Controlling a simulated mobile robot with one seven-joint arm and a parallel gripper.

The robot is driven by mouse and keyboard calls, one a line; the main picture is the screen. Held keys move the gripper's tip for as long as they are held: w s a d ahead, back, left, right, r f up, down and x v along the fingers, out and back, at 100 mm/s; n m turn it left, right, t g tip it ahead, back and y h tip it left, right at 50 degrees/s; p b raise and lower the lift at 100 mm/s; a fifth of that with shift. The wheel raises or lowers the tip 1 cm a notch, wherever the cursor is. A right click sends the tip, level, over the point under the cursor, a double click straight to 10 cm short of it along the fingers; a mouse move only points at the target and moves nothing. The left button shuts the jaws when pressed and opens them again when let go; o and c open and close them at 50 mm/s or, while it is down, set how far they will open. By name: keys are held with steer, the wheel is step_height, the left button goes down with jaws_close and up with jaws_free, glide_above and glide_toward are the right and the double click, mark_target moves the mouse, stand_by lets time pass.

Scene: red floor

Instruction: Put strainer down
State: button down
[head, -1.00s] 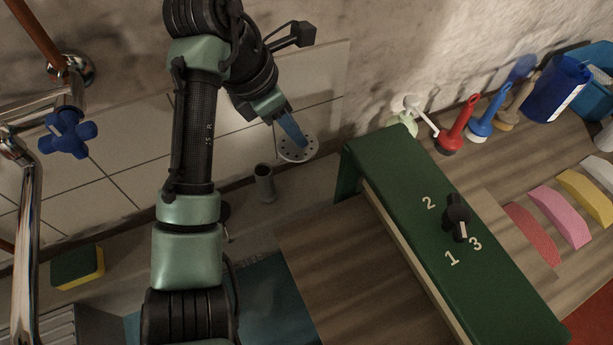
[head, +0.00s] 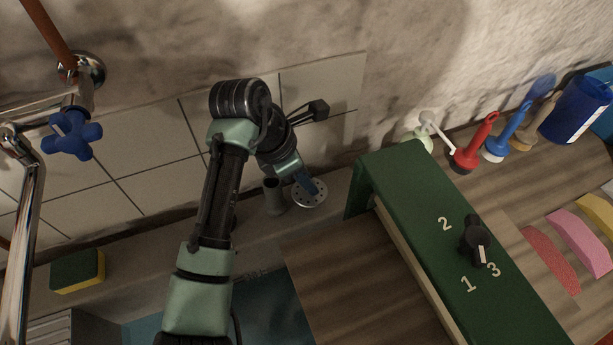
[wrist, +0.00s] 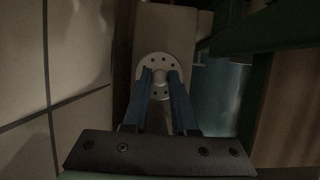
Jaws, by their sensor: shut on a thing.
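The strainer (head: 310,201) is a round pale metal disc with small holes. My gripper (head: 309,185), with blue fingers, is shut on its middle knob. In the wrist view, my gripper (wrist: 160,78) has its two fingers on either side of the knob, and the strainer (wrist: 150,64) spreads out beyond the fingertips. The disc is over the grey ledge behind the sink, just right of a short grey cylinder. I cannot tell whether it touches the ledge.
The short grey cylinder (head: 274,196) stands close to the left of the strainer. A green bench (head: 405,190) with numbers and a black knob is close on the right. The tiled wall (head: 150,150) is behind. A sponge (head: 77,270) lies far left on the ledge.

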steer(key=c, duration=0.7)
jaws_free()
steer(key=p+v, duration=0.1)
steer(key=v, duration=1.1)
steer(key=shift+p, duration=0.4)
